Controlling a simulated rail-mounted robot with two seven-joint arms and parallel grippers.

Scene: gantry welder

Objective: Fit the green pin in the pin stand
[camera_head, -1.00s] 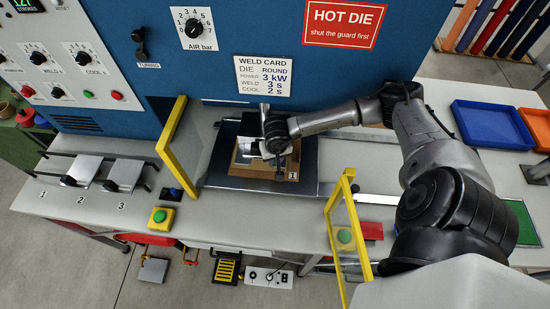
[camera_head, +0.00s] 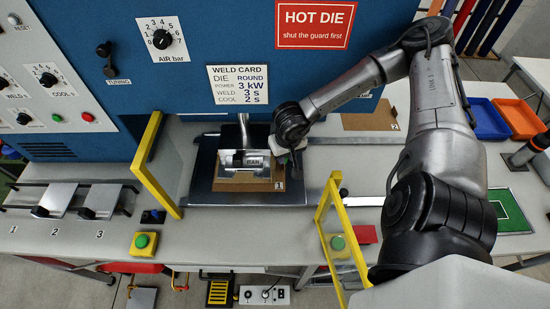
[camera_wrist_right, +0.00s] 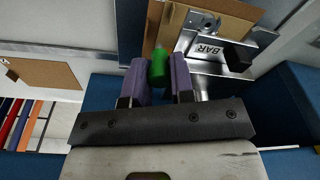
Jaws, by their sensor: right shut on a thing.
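The green pin (camera_wrist_right: 159,67) is between the two purple fingers of my right gripper (camera_wrist_right: 161,78) in the right wrist view. The gripper is shut on it. In the head view my right gripper (camera_head: 282,155) is just right of the silver block marked BAR (camera_head: 243,162); the pin cannot be made out there. In the wrist view the BAR block (camera_wrist_right: 208,48) is just beyond and right of the pin; I cannot tell if they touch. I cannot pick out the pin stand with certainty. My left gripper is not in view.
A brown board (camera_head: 248,187) lies under the BAR block, on a dark plate (camera_head: 205,190). Yellow-framed guards stand left (camera_head: 147,165) and right (camera_head: 330,220). Blue (camera_head: 484,118) and orange (camera_head: 520,118) trays and a green-floored tray (camera_head: 508,210) are at the right.

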